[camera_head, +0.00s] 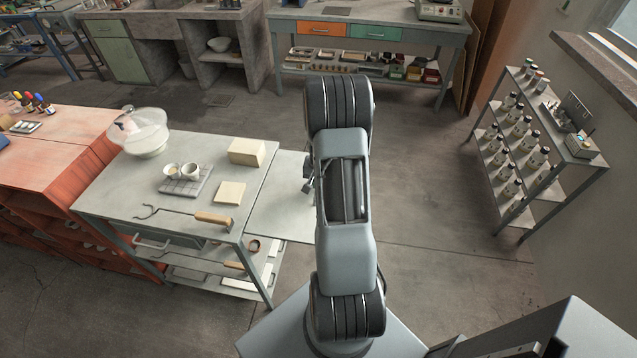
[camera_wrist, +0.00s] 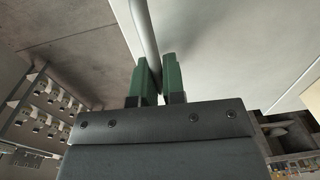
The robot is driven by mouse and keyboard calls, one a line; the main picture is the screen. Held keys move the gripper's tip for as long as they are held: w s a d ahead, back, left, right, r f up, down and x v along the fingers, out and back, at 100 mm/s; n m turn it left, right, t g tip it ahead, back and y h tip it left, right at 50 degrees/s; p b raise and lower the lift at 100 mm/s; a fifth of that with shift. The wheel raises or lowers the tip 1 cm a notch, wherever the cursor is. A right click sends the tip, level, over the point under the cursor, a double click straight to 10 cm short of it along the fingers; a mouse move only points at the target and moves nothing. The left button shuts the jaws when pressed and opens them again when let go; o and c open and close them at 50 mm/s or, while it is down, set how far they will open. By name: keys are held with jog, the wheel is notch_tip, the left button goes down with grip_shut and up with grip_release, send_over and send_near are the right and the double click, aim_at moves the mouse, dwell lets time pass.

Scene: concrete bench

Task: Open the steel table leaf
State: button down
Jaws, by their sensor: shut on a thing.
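The steel table leaf (camera_head: 282,205) extends from the right side of the steel table (camera_head: 125,195). It looks about level with the tabletop, though its exact tilt is hard to judge. My arm hides its right edge. In the wrist view the leaf's pale underside or face (camera_wrist: 235,45) fills the upper right. My gripper (camera_wrist: 156,72) has its green fingers shut on a round metal bar (camera_wrist: 145,30) running along the leaf's edge. In the head view my gripper (camera_head: 308,178) shows only in part, at the leaf's right side behind my arm.
On the table stand a glass-domed dish (camera_head: 140,132), cups (camera_head: 182,171), a cream block (camera_head: 246,152), a cream slab (camera_head: 230,192) and a wood-handled hook tool (camera_head: 212,218). A bottle rack (camera_head: 525,150) stands at right. Floor between is clear.

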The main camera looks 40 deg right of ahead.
jog(key=c, duration=1.4)
grip_release()
jog(key=shift+a+r, duration=0.1)
jog(key=shift+r, duration=0.1)
jog(key=shift+o, duration=0.7)
notch_tip(320, 180, up, 14)
jog(key=shift+s+d+f+b, duration=0.15)
jog(key=shift+s+d+b, duration=0.1)
jog(key=shift+b, duration=0.2)
